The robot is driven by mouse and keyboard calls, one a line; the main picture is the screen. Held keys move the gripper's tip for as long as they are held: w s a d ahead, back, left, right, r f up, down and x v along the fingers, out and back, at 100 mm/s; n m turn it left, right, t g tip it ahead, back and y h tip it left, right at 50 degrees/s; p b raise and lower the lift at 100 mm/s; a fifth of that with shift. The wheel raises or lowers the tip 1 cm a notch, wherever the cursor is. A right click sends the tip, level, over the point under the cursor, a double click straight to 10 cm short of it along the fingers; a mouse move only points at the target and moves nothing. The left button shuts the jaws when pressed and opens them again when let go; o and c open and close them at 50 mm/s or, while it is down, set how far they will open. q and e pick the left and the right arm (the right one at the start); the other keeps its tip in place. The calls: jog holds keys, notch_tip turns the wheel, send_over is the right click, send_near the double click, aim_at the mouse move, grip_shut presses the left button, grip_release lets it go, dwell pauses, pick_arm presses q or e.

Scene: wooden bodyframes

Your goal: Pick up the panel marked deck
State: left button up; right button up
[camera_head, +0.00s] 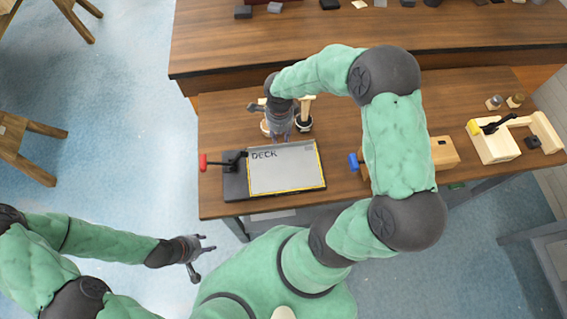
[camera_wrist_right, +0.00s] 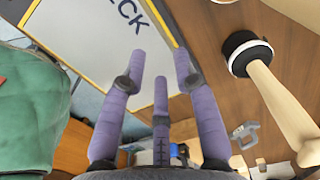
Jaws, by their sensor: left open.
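The panel marked DECK (camera_head: 284,168) is a pale grey sheet with a yellow edge. It lies on a dark fixture (camera_head: 235,186) at the front of the near table. Its lettering also shows in the right wrist view (camera_wrist_right: 100,35). My right gripper (camera_head: 280,134) is at the panel's far edge, fingers pointing down toward it. In the right wrist view its purple fingers (camera_wrist_right: 160,65) are spread apart, with the panel's edge just beyond the tips. Contact cannot be told. My left gripper (camera_head: 205,250) is open and empty above the floor, left of the table.
A red-handled clamp (camera_head: 205,162) stands at the panel's left. A blue-handled clamp (camera_head: 354,161) is to its right. A mallet (camera_wrist_right: 275,95) stands close beside my right gripper. Wooden blocks (camera_head: 495,143) are at the right of the table. A second table (camera_head: 260,45) stands behind.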

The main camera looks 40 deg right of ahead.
jog(key=shift+w+d+f+b, duration=0.1)
jog(key=shift+f+b, duration=0.15)
jog(key=shift+f, duration=1.25)
jog(key=shift+w+d+f+b, duration=0.1)
jog(key=shift+f+b, duration=0.1)
jog(key=shift+f, duration=1.3)
grip_shut()
